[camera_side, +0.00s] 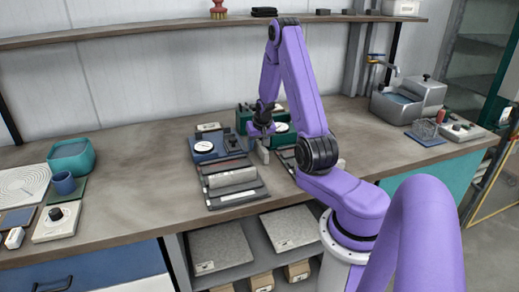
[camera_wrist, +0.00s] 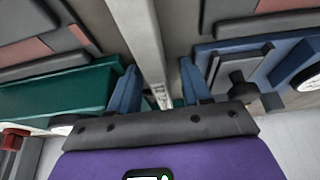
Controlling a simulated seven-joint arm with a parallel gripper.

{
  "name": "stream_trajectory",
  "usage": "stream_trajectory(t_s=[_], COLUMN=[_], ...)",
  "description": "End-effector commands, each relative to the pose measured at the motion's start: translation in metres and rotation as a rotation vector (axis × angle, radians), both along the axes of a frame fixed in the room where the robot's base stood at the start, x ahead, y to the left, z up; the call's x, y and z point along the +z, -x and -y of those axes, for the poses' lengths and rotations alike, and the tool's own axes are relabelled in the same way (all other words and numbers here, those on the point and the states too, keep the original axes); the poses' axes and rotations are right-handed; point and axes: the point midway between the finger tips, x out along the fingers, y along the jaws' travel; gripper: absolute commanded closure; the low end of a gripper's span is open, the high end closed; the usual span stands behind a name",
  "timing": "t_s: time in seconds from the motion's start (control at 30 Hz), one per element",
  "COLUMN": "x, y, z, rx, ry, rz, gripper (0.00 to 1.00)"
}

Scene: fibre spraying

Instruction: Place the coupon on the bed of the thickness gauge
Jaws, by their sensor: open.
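My gripper (camera_side: 262,132) is low over the back of the bench, between a blue dial gauge (camera_side: 205,147) on the left and a green dial unit (camera_side: 282,128). In the wrist view my gripper (camera_wrist: 158,66) has its two blue fingers apart, with a pale grey bar (camera_wrist: 139,30) running between them. The bar also shows below the gripper in the side view (camera_side: 263,154). I cannot tell whether the fingers touch it. The blue gauge (camera_wrist: 280,72) is at right in the wrist view. I cannot tell for sure which piece is the coupon.
Dark trays with a pale roll (camera_side: 232,178) lie in front of the blue gauge. The green unit (camera_wrist: 60,92) is close to the left finger. A sink (camera_side: 408,100) is at right. Bench left of the gauge is clear.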

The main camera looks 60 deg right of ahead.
Motion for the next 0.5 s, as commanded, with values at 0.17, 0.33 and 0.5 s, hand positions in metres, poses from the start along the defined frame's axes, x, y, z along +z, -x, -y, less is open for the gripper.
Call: stream_trajectory(t_s=[0.17, 0.33, 0.5], x=[0.0000, 0.0001, 0.0005], y=[0.0000, 0.0001, -0.0001], z=[0.0001, 0.0002, 0.0004], rx=[0.000, 0.000, 0.000], ry=[0.000, 0.000, 0.001], rz=[0.000, 0.000, 0.001], gripper=[0.68, 1.00, 1.00])
